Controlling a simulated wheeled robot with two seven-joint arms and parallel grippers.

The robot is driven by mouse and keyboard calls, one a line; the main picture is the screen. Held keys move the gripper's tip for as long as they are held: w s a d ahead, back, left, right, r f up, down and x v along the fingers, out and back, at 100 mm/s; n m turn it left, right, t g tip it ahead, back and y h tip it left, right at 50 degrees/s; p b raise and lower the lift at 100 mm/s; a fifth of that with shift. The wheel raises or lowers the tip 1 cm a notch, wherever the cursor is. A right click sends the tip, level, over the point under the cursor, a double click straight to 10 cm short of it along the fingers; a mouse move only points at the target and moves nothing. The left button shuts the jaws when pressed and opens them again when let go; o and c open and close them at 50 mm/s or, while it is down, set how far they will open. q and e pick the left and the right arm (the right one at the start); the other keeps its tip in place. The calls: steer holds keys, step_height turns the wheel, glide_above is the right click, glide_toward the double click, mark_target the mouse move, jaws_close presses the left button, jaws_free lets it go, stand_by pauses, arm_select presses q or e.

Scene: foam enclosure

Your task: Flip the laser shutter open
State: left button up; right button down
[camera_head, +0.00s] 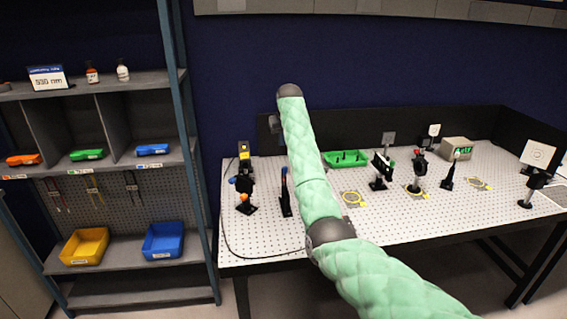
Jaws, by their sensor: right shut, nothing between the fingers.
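A thin black upright post with a blue tip (285,190) stands on a black base near the table's left end. It may be the laser shutter, but its flap position cannot be made out. To its left is a black mounted device with yellow, blue and orange parts (244,185), perhaps the laser. My right arm, in green padding, rises from the lower right across the table, just right of the post. My right gripper (275,122) shows only as a small grey part beside the arm, above the post and apart from it; it is shut and empty. My left gripper is out of view.
A shelf unit (130,83) with coloured bins stands left. A cable loops along the table's left edge.

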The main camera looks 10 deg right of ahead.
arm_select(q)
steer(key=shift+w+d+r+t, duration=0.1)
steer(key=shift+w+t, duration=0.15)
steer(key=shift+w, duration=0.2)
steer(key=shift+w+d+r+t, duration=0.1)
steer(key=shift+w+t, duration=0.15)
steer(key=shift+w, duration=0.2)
arm_select(e)
steer(key=shift+r, duration=0.1)
